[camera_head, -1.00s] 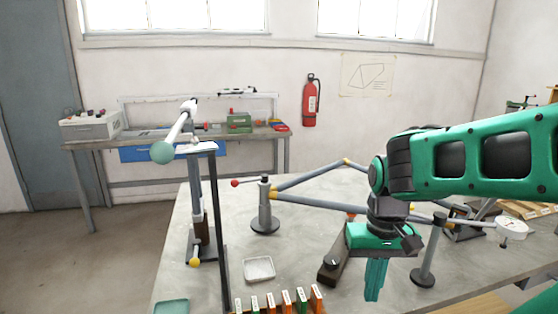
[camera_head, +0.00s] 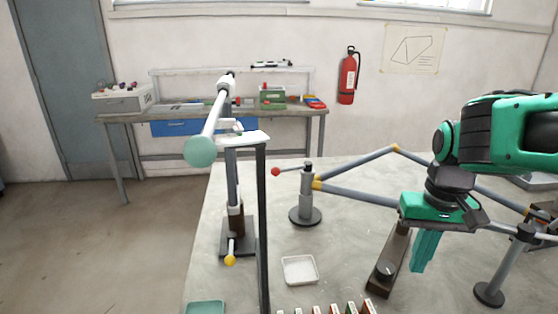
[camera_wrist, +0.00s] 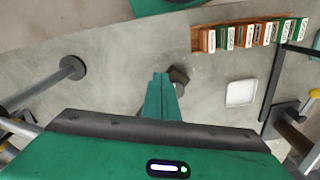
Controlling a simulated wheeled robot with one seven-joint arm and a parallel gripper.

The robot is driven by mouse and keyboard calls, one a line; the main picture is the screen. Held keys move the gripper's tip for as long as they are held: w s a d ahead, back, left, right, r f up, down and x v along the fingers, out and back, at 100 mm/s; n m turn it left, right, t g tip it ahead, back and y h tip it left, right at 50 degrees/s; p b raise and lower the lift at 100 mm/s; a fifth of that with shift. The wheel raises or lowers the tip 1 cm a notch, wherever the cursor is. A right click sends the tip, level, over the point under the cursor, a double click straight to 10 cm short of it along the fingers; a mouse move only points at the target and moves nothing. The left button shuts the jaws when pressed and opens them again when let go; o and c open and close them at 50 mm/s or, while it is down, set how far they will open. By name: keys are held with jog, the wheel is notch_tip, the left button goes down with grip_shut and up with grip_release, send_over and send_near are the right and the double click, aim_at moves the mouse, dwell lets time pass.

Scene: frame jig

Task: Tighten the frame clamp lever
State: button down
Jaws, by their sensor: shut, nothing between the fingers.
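A lever with a red ball knob (camera_head: 275,171) sticks out to the left from the top of a grey post (camera_head: 307,195) on the table. That post bears one corner of the blue-grey tube frame (camera_head: 360,195) with its yellow joints. My gripper (camera_head: 424,255) hangs pointing down over the table, right of the post and well apart from the lever. Its green fingers are together and empty; they also show in the wrist view (camera_wrist: 160,100). I cannot make out the red knob in the wrist view.
A white dish (camera_head: 300,270), a dark block with a knob (camera_head: 388,268) and several small boxes (camera_wrist: 250,35) stand on the table. A tall stand with a yellow knob (camera_head: 230,260) rises at left. Another post (camera_head: 490,293) stands at right.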

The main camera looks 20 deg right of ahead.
jog(key=w+a+r+n+t, duration=0.15)
jog(key=w+r, duration=0.35)
jog(key=w, duration=0.5)
jog(key=w+a+r+n+t, duration=0.1)
jog(key=w+a+r+n, duration=0.3)
jog(key=w, duration=0.7)
jog(key=w+a+r+n+t, duration=0.1)
jog(key=w+a+r+n, duration=0.1)
jog(key=w+a+r, duration=0.5)
jog(key=w+a+r+n, duration=0.15)
jog(key=w+a, duration=0.25)
jog(key=w, duration=0.5)
notch_tip(320, 180, down, 9)
jog(key=shift+s+f+y, duration=0.2)
jog(key=shift+y, duration=0.2)
